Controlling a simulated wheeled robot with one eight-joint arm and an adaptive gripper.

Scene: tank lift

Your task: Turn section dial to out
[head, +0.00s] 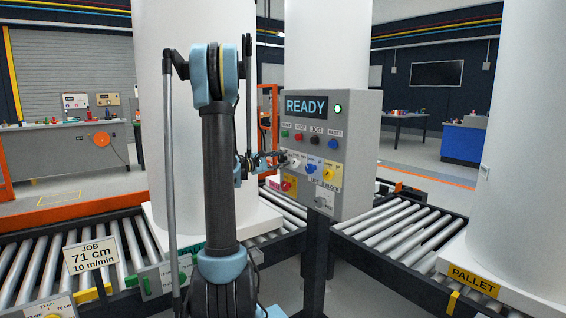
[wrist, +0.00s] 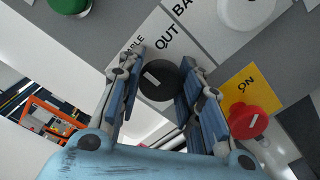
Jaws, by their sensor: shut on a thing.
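My gripper (wrist: 160,76) is shut on a round black dial (wrist: 158,84) in the wrist view, one finger on either side of it. The dial sits on a white label plate (wrist: 205,45) printed "OUT", beside partly hidden words ending in "ABLE" and starting with "BA". A short white mark on the dial slants from upper left to lower right; which word it points to I cannot tell. In the head view my gripper (head: 281,159) reaches the left dial of the grey control panel (head: 350,125) and largely hides it.
A red knob (wrist: 247,121) on a yellow "ON" plate and a white knob (wrist: 245,10) lie close right of the dial. A green button (wrist: 68,4) is at upper left. The panel screen (head: 306,106) reads READY. Roller conveyors (head: 385,229) flank the panel.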

